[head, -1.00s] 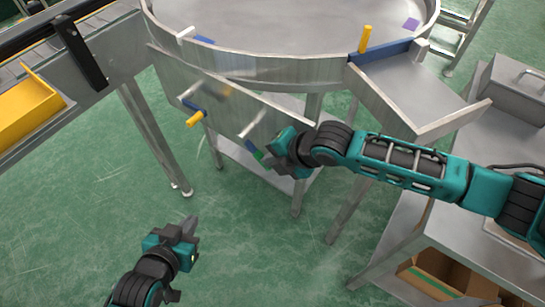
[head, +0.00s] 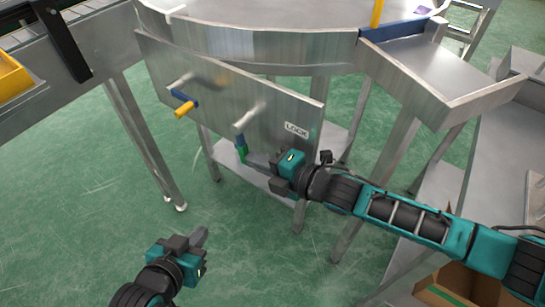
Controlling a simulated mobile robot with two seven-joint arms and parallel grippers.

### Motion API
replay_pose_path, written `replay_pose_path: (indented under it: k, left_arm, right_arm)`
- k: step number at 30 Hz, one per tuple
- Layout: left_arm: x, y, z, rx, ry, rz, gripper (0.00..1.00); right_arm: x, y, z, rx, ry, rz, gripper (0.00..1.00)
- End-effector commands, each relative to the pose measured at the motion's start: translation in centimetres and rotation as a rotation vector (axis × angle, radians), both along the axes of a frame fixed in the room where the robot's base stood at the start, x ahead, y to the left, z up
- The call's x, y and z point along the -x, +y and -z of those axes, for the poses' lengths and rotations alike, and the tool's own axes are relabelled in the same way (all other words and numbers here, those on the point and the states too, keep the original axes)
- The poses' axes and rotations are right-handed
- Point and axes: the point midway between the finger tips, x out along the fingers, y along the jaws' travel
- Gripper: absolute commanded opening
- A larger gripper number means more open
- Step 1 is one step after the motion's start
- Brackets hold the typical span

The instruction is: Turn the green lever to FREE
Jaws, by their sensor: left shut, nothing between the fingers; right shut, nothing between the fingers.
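The green lever (head: 242,152) hangs down from a pale pivot rod on the grey metal panel below the round table. Its upper part is blue and its lower end is green. A LOCK label (head: 297,131) is on the panel to the right of it. My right gripper (head: 254,161) is shut, with its fingertips at or very near the lever's green end; I cannot tell whether they touch. My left gripper (head: 201,236) is shut and empty over the floor at the lower left, away from the panel. No FREE label can be read.
A second lever with a yellow grip (head: 184,109) sits on the same panel, to the left. The round metal table (head: 270,45) is above, with a chute (head: 415,75) at its right. Table legs stand below the panel. Floor around my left gripper is clear.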

Motion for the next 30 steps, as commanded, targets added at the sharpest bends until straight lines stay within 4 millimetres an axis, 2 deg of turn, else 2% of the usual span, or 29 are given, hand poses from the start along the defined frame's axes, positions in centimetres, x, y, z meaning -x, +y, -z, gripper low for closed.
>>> replay_pose_path:
  k: [12, 30]
  left_arm:
    - [-0.02, 0.05, 0.07, 0.000, -0.001, -0.001, 0.00]
    - [-0.02, 0.05, 0.04, 0.001, -0.001, -0.001, 0.00]
  right_arm:
    - [-0.62, 0.89, 0.55, 0.002, 0.001, 0.000, 0.00]
    - [-0.66, 0.96, 0.61, 0.002, 0.003, 0.000, 0.00]
